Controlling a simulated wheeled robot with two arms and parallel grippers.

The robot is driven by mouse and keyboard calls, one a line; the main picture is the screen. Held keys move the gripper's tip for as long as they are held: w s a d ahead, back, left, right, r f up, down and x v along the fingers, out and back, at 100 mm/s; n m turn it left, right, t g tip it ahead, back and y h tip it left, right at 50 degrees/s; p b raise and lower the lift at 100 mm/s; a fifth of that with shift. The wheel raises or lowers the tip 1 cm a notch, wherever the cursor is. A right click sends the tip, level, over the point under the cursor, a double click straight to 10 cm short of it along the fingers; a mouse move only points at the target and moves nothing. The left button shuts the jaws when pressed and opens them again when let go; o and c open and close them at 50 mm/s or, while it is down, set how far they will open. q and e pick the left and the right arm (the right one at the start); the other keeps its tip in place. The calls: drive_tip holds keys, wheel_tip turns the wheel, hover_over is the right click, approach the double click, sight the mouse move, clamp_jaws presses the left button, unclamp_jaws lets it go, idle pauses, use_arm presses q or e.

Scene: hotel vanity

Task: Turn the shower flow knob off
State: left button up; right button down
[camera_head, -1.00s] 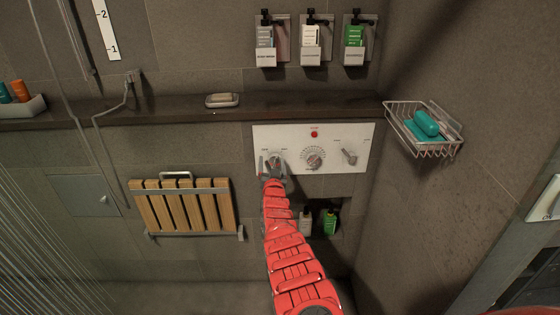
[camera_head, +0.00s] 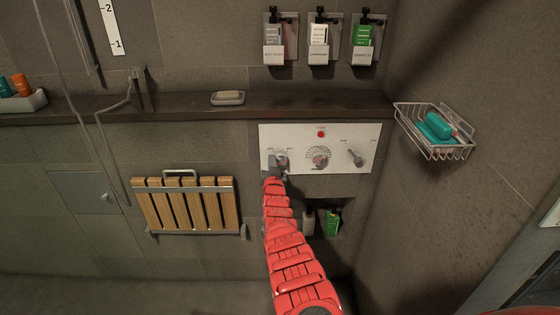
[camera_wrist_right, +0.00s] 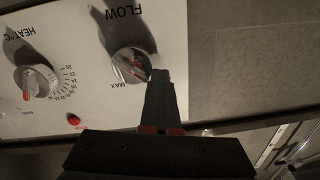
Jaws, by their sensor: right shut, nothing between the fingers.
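The white shower panel (camera_head: 333,138) is on the back wall. The flow knob (camera_head: 283,161) is at its left end, partly hidden by my right gripper (camera_head: 273,172). In the right wrist view the flow knob (camera_wrist_right: 130,64) shows beside the word FLOW, with a MAX mark near it. My right gripper (camera_wrist_right: 160,75) is shut and empty, its tips at the knob's edge. I cannot tell whether they touch it. My left gripper is not in view.
The round heat knob (camera_head: 319,157) and another lever (camera_head: 354,156) are on the same panel. A ledge (camera_head: 180,104) runs above. A wire basket (camera_head: 436,148) hangs on the right wall. A folded wooden seat (camera_head: 188,207) is to the left.

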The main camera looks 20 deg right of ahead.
drive_tip(key=shift+d+f, duration=0.2)
drive_tip(key=c, duration=1.6)
unclamp_jaws()
drive_tip(key=shift+d+f, duration=0.1)
drive_tip(key=shift+d, duration=0.25)
drive_tip(key=c, duration=1.4)
unclamp_jaws()
drive_tip(key=o, duration=0.3)
drive_tip(key=a, duration=0.2)
drive_tip(key=w+a+f+y, duration=0.1)
drive_tip(key=shift+a, duration=0.35)
drive_tip(key=o, duration=0.5)
drive_tip(key=shift+s+r+p, duration=0.15)
drive_tip(key=shift+r+p, duration=0.05)
drive_tip(key=shift+p, duration=0.35)
drive_tip(key=shift+c, duration=0.2)
drive_tip(key=o, duration=0.5)
drive_tip(key=shift+s+a+r+p, duration=0.1)
drive_tip(key=shift+s+a+p, duration=0.2)
drive_tip(key=shift+p, duration=0.4)
drive_tip(key=shift+s+p, duration=0.1)
drive_tip(key=shift+p, duration=0.2)
drive_tip(key=s+a+p, duration=0.2)
drive_tip(key=s+p, duration=1.6)
drive_tip(key=p, duration=0.2)
drive_tip(key=shift+s+h, duration=0.2)
drive_tip(key=shift+h, duration=0.1)
